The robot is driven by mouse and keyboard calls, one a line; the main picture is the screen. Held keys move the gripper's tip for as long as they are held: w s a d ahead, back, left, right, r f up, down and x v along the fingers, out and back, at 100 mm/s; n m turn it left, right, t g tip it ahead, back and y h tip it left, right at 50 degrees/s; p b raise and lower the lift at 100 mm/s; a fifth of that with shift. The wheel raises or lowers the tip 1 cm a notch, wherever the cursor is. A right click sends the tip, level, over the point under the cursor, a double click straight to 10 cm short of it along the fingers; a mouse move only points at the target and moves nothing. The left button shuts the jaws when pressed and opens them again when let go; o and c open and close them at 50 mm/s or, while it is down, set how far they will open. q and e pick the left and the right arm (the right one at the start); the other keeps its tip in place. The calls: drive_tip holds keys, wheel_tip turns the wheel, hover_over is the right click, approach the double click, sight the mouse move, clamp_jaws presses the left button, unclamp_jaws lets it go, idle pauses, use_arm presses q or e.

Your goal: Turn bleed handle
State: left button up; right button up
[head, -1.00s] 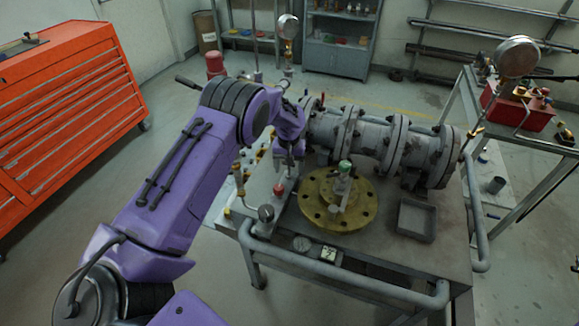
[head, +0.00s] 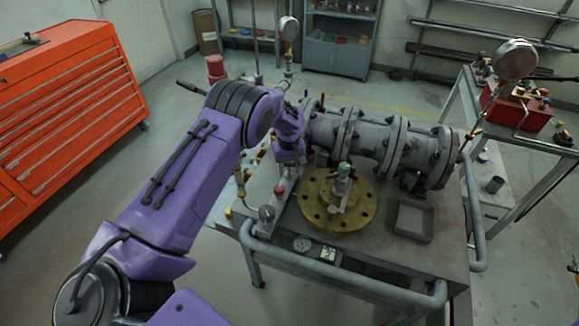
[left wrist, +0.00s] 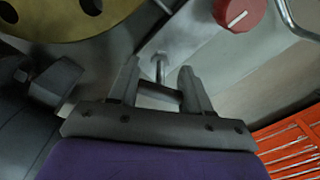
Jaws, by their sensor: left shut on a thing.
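My left gripper (head: 290,163) is at the left end of the grey pipe assembly, above the bench. In the left wrist view, my left gripper (left wrist: 158,82) has its two fingers on either side of a small dark bar, which I take to be the bleed handle (left wrist: 158,92). The fingers are shut on it, with a thin metal stem (left wrist: 160,66) just beyond. In the head view the wrist hides the handle.
The grey pipe assembly (head: 378,140) lies along the bench (head: 385,245). A brass flange (head: 318,217) with a green-capped fitting stands beside the gripper. A red knob (left wrist: 240,12) is close by. A grey tray (head: 414,220) sits at right. An orange tool cabinet (head: 70,120) stands at left.

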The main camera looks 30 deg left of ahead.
use_arm(q)
drive_tip(key=n, duration=0.6)
drive_tip(key=shift+p, duration=0.4)
drive_tip(key=n, duration=0.6)
drive_tip(key=shift+w+r, duration=0.1)
drive_tip(key=shift+n, duration=0.3)
drive_tip(key=o, duration=1)
drive_tip(key=shift+o, duration=0.2)
